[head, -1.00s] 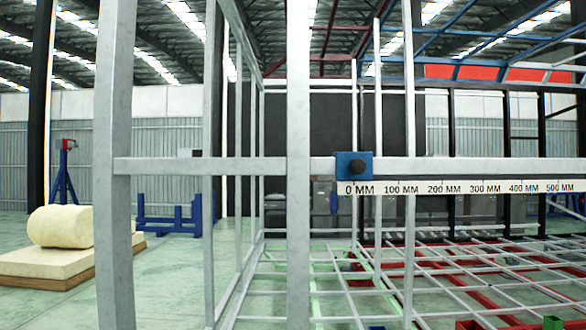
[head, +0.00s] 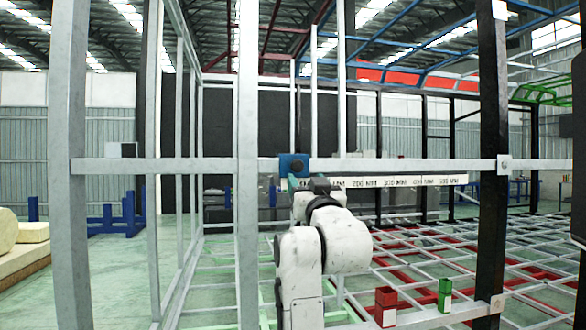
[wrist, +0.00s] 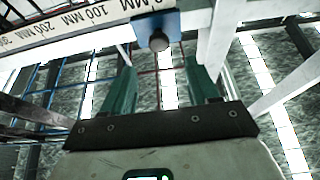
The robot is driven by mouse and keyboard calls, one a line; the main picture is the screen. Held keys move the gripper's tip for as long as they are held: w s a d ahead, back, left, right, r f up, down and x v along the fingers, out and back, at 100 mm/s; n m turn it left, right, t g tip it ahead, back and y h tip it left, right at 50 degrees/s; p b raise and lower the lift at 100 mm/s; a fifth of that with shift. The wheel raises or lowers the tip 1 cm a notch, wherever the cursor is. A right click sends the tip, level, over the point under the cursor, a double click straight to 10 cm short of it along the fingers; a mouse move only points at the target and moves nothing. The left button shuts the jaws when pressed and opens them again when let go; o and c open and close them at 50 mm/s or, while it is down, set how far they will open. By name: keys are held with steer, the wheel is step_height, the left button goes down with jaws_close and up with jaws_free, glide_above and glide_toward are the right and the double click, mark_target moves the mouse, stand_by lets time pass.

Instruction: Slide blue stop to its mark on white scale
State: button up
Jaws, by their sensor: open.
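The blue stop (head: 293,166) with its dark round knob sits on the grey horizontal rail (head: 400,165), at the left end of the white scale (head: 440,180). In the wrist view the stop (wrist: 157,30) is beside the 0 MM label of the scale (wrist: 75,24). My gripper (wrist: 160,76) is open, its two teal fingers apart, with the stop just beyond the fingertips and roughly between them. Nothing is held. In the head view my arm and gripper hide part of the scale's left end. I cannot tell a target mark apart from the printed labels.
A grey upright (head: 248,200) stands left of the stop and a dark post (head: 494,120) stands to the right. Below the rail are a red block (head: 386,306) and a green block (head: 445,294) on a lower beam, with a frame grid behind.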

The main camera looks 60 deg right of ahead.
mark_target(298, 166)
steer(key=p+x, duration=0.1)
steer(key=x, duration=0.7)
steer(key=shift+f+p, duration=0.1)
steer(key=shift+p, duration=0.2)
steer(key=shift+c, duration=0.4)
jaws_close()
